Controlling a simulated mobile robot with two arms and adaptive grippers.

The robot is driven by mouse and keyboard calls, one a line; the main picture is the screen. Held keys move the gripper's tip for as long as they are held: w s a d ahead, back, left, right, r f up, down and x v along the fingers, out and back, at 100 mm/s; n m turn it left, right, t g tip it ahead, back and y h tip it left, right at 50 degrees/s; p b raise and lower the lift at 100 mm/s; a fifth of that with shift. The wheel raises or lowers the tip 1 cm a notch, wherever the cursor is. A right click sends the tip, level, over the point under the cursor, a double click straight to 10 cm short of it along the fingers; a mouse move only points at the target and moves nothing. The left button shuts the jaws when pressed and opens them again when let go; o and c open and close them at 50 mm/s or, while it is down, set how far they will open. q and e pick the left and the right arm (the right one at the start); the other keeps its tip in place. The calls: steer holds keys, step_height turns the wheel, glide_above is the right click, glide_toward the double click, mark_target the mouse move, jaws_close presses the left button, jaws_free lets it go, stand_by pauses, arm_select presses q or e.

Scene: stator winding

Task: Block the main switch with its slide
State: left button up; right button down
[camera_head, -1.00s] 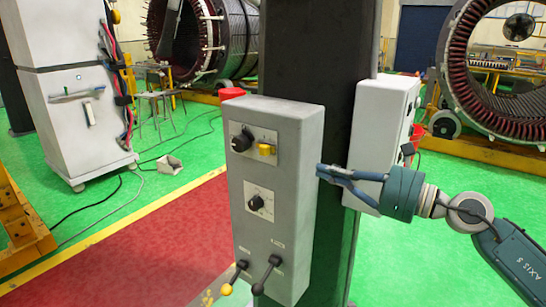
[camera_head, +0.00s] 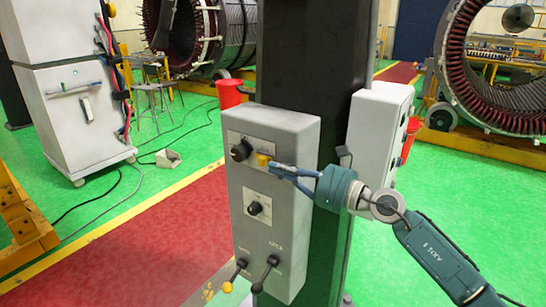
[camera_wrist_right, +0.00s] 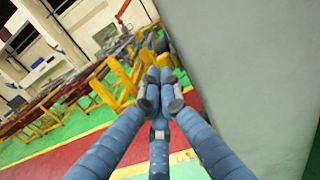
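The grey control box (camera_head: 240,215) on the dark column carries the main switch, a black knob (camera_head: 241,151) on a light plate. Its yellow slide (camera_head: 263,160) sits just right of the knob, apart from it. My right gripper (camera_head: 272,168) is at the box front, its fingertips drawn together just right of the slide. I cannot tell whether they touch it. My left gripper is not in view.
A second black knob (camera_head: 255,208) and two levers, one yellow-tipped (camera_head: 228,287) and one dark (camera_head: 263,280), are lower on the box. A white box (camera_head: 374,135) is on the column's right side. A red bucket (camera_head: 229,93) stands behind. Open floor lies left.

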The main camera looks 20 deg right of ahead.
mark_target(264, 163)
steer(key=shift+x, duration=1)
steer(key=shift+p+x, duration=0.3)
steer(key=shift+x, duration=0.7)
